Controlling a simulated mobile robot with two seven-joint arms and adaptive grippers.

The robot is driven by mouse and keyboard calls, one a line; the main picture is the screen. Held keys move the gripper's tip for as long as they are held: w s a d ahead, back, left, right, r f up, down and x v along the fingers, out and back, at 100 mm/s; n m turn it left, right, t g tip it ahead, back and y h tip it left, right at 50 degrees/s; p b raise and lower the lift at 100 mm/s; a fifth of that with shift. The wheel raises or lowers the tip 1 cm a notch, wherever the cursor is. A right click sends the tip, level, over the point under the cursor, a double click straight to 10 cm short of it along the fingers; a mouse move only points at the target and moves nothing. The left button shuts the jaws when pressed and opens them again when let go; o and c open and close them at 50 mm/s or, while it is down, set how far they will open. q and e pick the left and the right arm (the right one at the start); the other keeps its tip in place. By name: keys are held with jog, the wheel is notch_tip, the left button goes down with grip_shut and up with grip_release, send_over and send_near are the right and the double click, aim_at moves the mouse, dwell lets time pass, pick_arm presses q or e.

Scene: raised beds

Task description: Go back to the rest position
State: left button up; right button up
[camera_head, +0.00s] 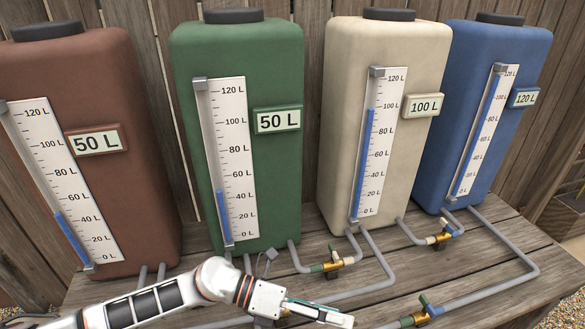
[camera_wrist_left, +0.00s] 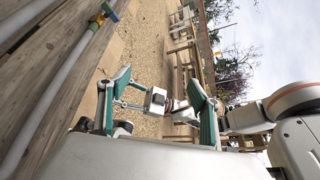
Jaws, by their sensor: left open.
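My left arm (camera_head: 150,303) comes in from the lower left of the head view and reaches along the front of the wooden bench. My left gripper (camera_head: 318,310) is low in the middle of that view, in front of the green tank's pipes. It looks empty. In the left wrist view its two teal fingers stand wide apart, and I see no held object between them (camera_wrist_left: 160,98).
Brown (camera_head: 85,165), green (camera_head: 240,60), cream (camera_head: 385,50) and blue (camera_head: 495,45) tanks line the bench (camera_head: 480,260). Pipes carry brass valves (camera_head: 335,263), (camera_head: 440,238) and (camera_head: 425,313) near my gripper. A wooden fence (camera_head: 155,90) stands behind. Gravel (camera_wrist_left: 150,55) shows in the wrist view.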

pick_arm(q)
notch_tip(320, 180, up, 5)
jog(key=d+n+t+h, duration=0.2)
jog(key=n+t+h, duration=0.2)
jog(key=n, duration=0.3)
jog(key=w+a+f+n+t+y, duration=0.25)
jog(key=a+n+t, duration=0.3)
jog(key=n, duration=0.35)
jog(key=w+a+f+n+t+y, duration=0.2)
jog(key=w+a+n+t+y, duration=0.2)
jog(key=n+t, duration=0.45)
jog(key=s+a+f+n+g+y, duration=0.1)
jog(key=s+a+f+n+y, duration=0.2)
jog(key=a+f, duration=0.4)
jog(key=s+a+f+n+g+y, duration=0.2)
jog(key=s+a+f+n+y, duration=0.1)
jog(key=s+a+f+n, duration=0.3)
jog(key=s+a+f+n+g+y+p, duration=0.1)
jog(key=s+a+f+n+g+y, duration=0.1)
jog(key=s+a+f+n+y, duration=0.2)
jog(key=shift+s+a+f+n, duration=0.25)
jog(key=shift+a+f+n, duration=0.25)
jog(key=shift+a+f, duration=0.15)
jog(key=shift+s+a+f+n, duration=0.25)
jog(key=shift+a+f+n, duration=0.2)
jog(key=shift+a+f, duration=0.2)
jog(key=shift+s+a+f+n, duration=0.25)
jog(key=shift+a+f+n, duration=0.25)
jog(key=shift+a+f, duration=0.15)
jog(key=shift+w+r, duration=0.1)
